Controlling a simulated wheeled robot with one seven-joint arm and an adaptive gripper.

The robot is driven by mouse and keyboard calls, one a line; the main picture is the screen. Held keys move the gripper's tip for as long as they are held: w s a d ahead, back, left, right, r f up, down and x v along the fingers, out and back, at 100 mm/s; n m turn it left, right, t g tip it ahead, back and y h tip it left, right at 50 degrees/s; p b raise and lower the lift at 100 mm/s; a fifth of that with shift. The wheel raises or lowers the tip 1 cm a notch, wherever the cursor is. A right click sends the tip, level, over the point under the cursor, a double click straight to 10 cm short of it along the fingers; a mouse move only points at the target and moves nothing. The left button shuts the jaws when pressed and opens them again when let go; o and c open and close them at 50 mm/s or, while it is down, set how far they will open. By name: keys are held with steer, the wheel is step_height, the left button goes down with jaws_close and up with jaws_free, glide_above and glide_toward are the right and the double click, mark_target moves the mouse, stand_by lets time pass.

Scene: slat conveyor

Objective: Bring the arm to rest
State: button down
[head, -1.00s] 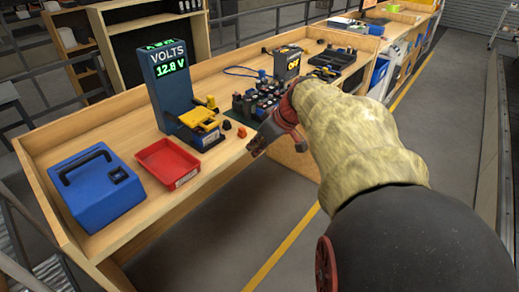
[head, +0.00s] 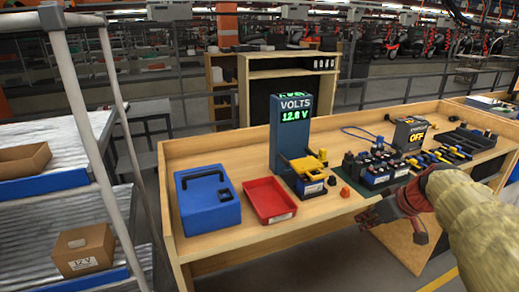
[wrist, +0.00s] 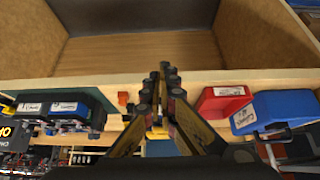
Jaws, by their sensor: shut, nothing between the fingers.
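My gripper (head: 372,212) is at the front edge of the wooden workbench (head: 225,247), to the right of the red tray and in front of the batteries. In the wrist view my gripper (wrist: 161,92) has its fingers together with nothing between them. My arm comes in from the right, its forearm in a tan cover. The gripper looks clear of the objects on the bench; whether it touches the bench edge I cannot tell.
On the bench are a blue case (head: 207,200), a red tray (head: 270,201), a voltage meter (head: 291,140), several batteries (head: 375,168) and a charger (head: 409,134) reading OFF. A shelf rack (head: 80,205) with cardboard boxes stands at the left.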

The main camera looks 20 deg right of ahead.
steer(key=s+a+f+m+g+h+p, duration=0.1)
steer(key=s+a+f+m+g+p, duration=0.15)
steer(key=s+a+m, duration=0.5)
steer(key=s+a+r+n+p, duration=0.2)
steer(key=s+a+r+n, duration=0.1)
steer(key=a, duration=0.6)
steer(key=s+a+r+n+t+p, duration=0.1)
steer(key=s+a+r+n+p, duration=0.1)
steer(key=a, duration=0.6)
step_height(320, 180, up, 3)
steer(key=shift+s+a+f+n+p, duration=0.2)
steer(key=shift+s+a+n+p, duration=0.15)
steer(key=shift+s+n, duration=0.6)
steer(key=shift+s, duration=0.2)
stand_by(0.7)
